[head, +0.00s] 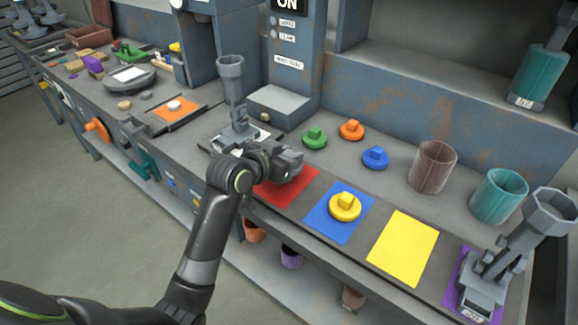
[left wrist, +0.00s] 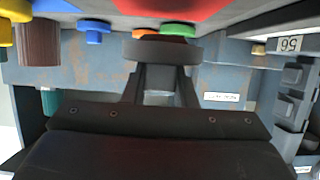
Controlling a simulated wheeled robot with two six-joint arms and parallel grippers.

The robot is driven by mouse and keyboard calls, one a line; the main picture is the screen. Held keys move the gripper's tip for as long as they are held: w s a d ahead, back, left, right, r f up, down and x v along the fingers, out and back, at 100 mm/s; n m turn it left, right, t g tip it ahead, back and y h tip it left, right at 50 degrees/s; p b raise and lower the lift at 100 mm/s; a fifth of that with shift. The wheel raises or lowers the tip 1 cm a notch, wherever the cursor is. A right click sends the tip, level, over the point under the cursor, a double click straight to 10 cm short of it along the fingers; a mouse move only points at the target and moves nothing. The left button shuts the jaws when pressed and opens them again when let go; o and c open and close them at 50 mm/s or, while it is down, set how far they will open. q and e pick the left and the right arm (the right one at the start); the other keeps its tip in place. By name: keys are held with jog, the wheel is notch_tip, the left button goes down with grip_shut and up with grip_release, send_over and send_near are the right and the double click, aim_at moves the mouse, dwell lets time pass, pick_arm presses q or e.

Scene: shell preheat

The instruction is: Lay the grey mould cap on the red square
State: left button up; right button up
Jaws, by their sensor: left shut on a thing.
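My left gripper (head: 288,166) is over the red square (head: 284,188) in the head view and covers its upper part. In the left wrist view, which looks upside down, the left gripper (left wrist: 160,84) is shut on the grey mould cap (left wrist: 150,52), a dark grey disc. The red square (left wrist: 170,8) shows at the top edge there. The cap appears held just above it; I cannot tell if they touch. In the head view I cannot tell the cap apart from the gripper. My right gripper is not in view.
A yellow cap (head: 345,206) sits on the blue square (head: 326,222). The yellow square (head: 403,247) is bare. Green (head: 315,138), orange (head: 352,130) and blue (head: 376,157) caps stand behind. A grey funnel device (head: 232,95) stands close left of the gripper.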

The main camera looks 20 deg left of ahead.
pick_arm(q)
notch_tip(320, 180, down, 3)
jog(key=shift+r, duration=0.1)
jog(key=shift+f, duration=0.2)
jog(key=shift+r, duration=0.1)
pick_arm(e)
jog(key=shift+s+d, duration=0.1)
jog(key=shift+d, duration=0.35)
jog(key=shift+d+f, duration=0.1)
pick_arm(q)
jog(key=o, duration=1)
jog(key=shift+f, duration=0.2)
jog(key=shift+r, duration=0.1)
